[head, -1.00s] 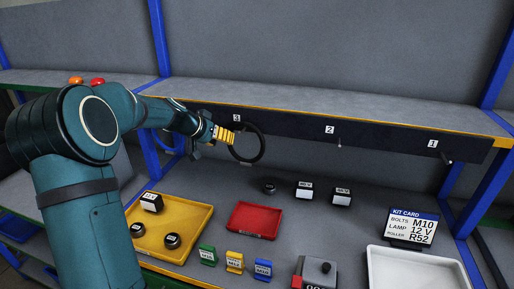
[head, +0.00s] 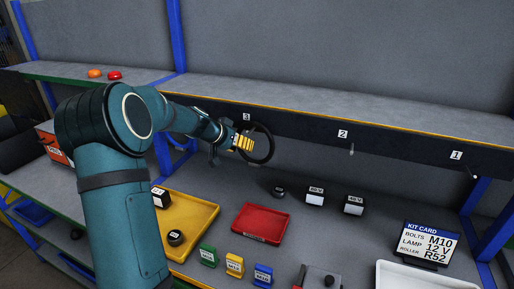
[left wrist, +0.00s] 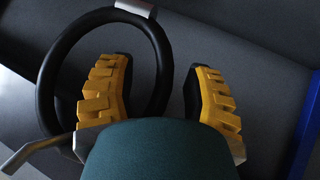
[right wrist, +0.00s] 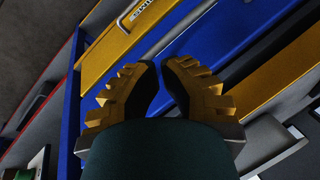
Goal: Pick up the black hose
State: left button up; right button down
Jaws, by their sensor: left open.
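The black hose (head: 271,150) is a ring hanging at the mark 3 on the shelf's dark front edge. It also shows large in the left wrist view (left wrist: 160,62), with a pale band at its top. My left gripper (head: 248,143) is open at the hose. In the left wrist view, the ring's right side lies between the two fingers (left wrist: 158,82), and the left finger overlaps the ring's inside. I cannot tell whether they touch. My right gripper (right wrist: 160,75) shows only in its wrist view, its fingertips close together, with nothing visible between them.
Below are a yellow tray (head: 205,210), a red tray (head: 262,222), and small labelled blocks in green, yellow and blue (head: 263,275). A kit card (head: 428,243) and white tray (head: 425,275) stand at right. Hooks 2 (head: 351,150) and 1 are empty. Blue and yellow drawer fronts (right wrist: 180,45) lie before my right gripper.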

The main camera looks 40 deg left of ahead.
pick_arm(q)
grip_shut()
dwell(0.3)
